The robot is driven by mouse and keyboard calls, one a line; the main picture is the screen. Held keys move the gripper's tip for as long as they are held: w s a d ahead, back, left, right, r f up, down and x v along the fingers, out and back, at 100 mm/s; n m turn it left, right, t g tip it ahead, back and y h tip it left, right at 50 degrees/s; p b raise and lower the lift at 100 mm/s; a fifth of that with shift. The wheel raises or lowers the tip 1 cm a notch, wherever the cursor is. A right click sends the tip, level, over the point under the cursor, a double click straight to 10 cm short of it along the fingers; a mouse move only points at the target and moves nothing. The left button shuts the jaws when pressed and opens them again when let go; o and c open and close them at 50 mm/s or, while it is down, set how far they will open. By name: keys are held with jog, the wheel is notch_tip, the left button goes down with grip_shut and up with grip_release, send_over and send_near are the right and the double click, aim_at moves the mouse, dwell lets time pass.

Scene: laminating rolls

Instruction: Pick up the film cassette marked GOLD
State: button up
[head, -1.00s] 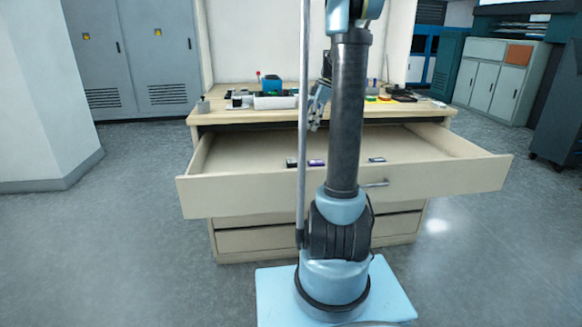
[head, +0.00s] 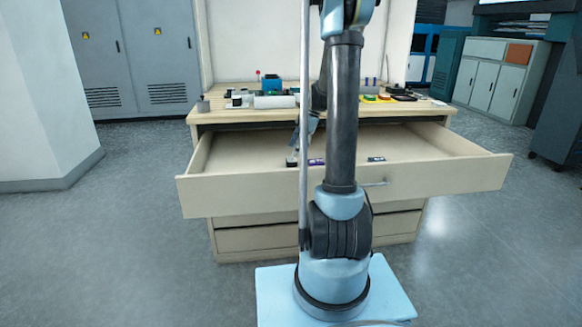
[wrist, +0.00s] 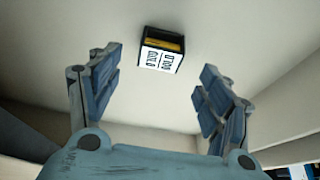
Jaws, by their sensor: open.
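A small dark cassette with a yellow-gold band and a white label (wrist: 162,50) lies on the drawer floor in the wrist view. Its lettering is turned around and appears to read GOLD. My gripper (wrist: 160,78) is open and empty, with one finger on each side of the picture and the cassette beyond and between the fingertips. In the head view my gripper (head: 298,149) is low in the open drawer, at its left cassette, which it partly hides. A purple cassette (head: 317,161) lies just right of it, and another dark cassette (head: 376,159) lies farther right.
The open drawer (head: 236,184) has a raised front wall and side walls around the cassettes. The worktop (head: 212,118) above and behind holds a blue box (head: 271,84), a white roll (head: 275,101) and several small items.

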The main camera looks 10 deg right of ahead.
aim_at(292, 159)
jog(key=shift+x, duration=2.35)
jog(key=c, duration=1.2)
